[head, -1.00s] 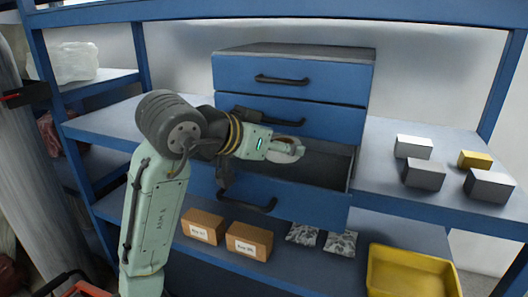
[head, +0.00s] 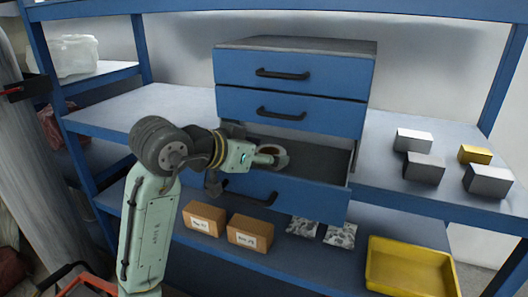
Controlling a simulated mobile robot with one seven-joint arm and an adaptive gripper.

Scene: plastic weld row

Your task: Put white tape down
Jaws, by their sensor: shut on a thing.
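The white tape (head: 280,152) is a small roll at the tip of my gripper (head: 270,154). My gripper is shut on it and holds it over the open bottom drawer (head: 318,160) of the blue drawer cabinet (head: 228,98). The roll is tilted, with its ring opening partly showing. I cannot tell how far it is above the drawer floor. The visible part of the drawer floor is dark and bare; its left part is hidden behind my arm.
The upper two drawers are shut. Several small grey, white and yellow blocks (head: 423,167) stand on the shelf to the right. Below are cardboard boxes (head: 250,232), patterned packets (head: 340,235) and a yellow bin (head: 410,265). The shelf left of the cabinet (head: 150,110) is clear.

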